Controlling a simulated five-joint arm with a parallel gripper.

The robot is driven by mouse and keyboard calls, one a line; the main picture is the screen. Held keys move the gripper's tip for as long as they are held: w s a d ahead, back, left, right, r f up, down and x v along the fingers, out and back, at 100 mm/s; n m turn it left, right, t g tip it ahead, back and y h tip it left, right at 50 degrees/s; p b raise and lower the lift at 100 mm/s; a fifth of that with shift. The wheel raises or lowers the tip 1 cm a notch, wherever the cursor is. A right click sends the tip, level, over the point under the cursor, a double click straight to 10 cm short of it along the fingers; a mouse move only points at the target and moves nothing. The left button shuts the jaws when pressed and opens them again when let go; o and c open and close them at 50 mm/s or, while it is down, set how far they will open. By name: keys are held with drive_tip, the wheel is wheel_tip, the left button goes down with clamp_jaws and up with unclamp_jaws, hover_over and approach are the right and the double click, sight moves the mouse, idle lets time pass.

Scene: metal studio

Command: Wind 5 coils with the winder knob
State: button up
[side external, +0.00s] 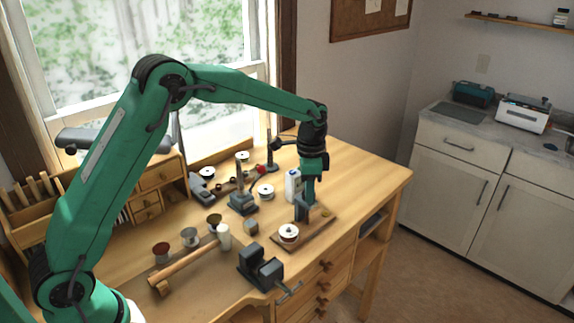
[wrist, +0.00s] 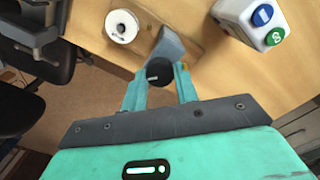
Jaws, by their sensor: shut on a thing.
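The coil winder stands on a wooden base board (side external: 320,233) near the right front of the bench. Its grey upright (side external: 301,207) also shows in the wrist view (wrist: 171,47). My gripper (side external: 308,196) points down at the upright. In the wrist view, my gripper (wrist: 160,80) is shut on the dark round winder knob (wrist: 155,74), with one teal finger on each side. In the wrist view the spool (wrist: 122,26) is left of the knob.
A white box with coloured caps (wrist: 253,20) stands close to the winder. A dark vise (side external: 260,267) is at the bench's front edge. Several cups and spools, including a white spool (side external: 266,191), stand to the left. The bench's back right corner (side external: 370,170) is clear.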

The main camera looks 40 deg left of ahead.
drive_tip(key=o, duration=1)
wheel_tip(320, 180, up, 7)
drive_tip(key=shift+r, duration=0.45)
